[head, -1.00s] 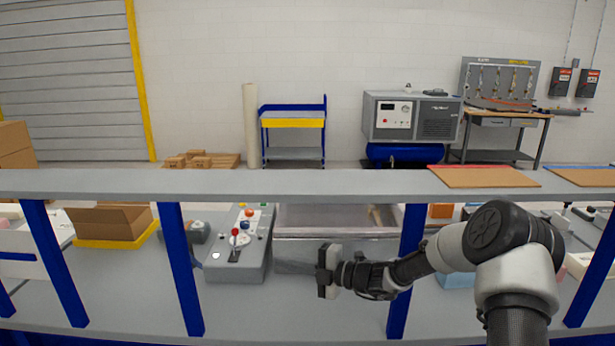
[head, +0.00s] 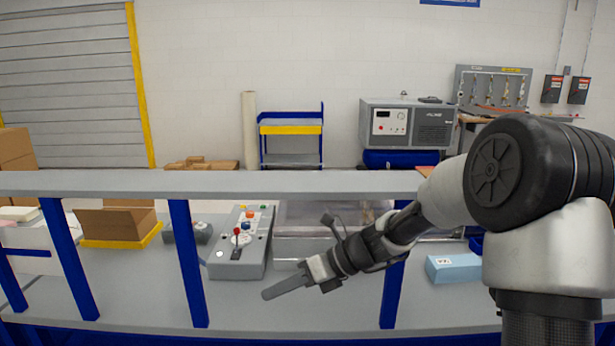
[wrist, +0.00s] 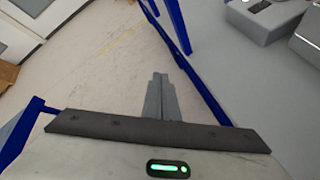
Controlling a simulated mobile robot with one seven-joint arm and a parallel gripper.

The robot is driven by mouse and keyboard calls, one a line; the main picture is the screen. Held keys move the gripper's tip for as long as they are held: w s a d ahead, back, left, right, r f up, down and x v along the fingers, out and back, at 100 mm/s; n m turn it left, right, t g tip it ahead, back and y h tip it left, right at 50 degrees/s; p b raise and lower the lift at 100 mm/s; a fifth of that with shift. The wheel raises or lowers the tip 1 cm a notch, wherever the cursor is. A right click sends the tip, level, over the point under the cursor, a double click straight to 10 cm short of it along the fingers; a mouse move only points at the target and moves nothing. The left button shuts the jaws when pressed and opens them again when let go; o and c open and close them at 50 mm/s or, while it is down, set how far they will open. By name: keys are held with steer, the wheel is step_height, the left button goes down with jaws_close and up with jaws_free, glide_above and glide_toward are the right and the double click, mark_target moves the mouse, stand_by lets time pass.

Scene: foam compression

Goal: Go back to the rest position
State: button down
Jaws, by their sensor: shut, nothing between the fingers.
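My gripper (head: 285,287) is in front of the workbench in the head view, its fingers pointing left and slightly down. The fingers are together and hold nothing. In the wrist view my gripper (wrist: 160,80) shows its closed grey fingers over the pale floor, beside the blue bench frame. The gripper is apart from the control box and the other things on the bench.
A grey control box (head: 240,262) with a red-knobbed lever and coloured buttons stands behind my gripper. Blue posts (head: 187,265) carry a grey shelf (head: 100,184) across the bench. A light blue block (head: 453,268) lies right. An open cardboard box (head: 117,223) sits left.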

steer(key=s+d+r+n+t+h, duration=0.1)
steer(key=s+d+r+n+h, duration=0.2)
steer(key=s+d+n, duration=0.3)
steer(key=s+d+r+n+t+h, duration=0.2)
steer(key=s+d+r+n+h, duration=0.2)
steer(key=s+d+n, duration=0.3)
steer(key=s+d+r+n+t+h+p, duration=0.1)
steer(key=s+d+r+n+h, duration=0.3)
steer(key=s+d+n, duration=0.3)
steer(key=s+n, duration=0.4)
steer(key=n, duration=0.2)
steer(key=shift+d+r+n, duration=0.2)
steer(key=shift+r+n, duration=0.1)
steer(key=shift+r, duration=0.1)
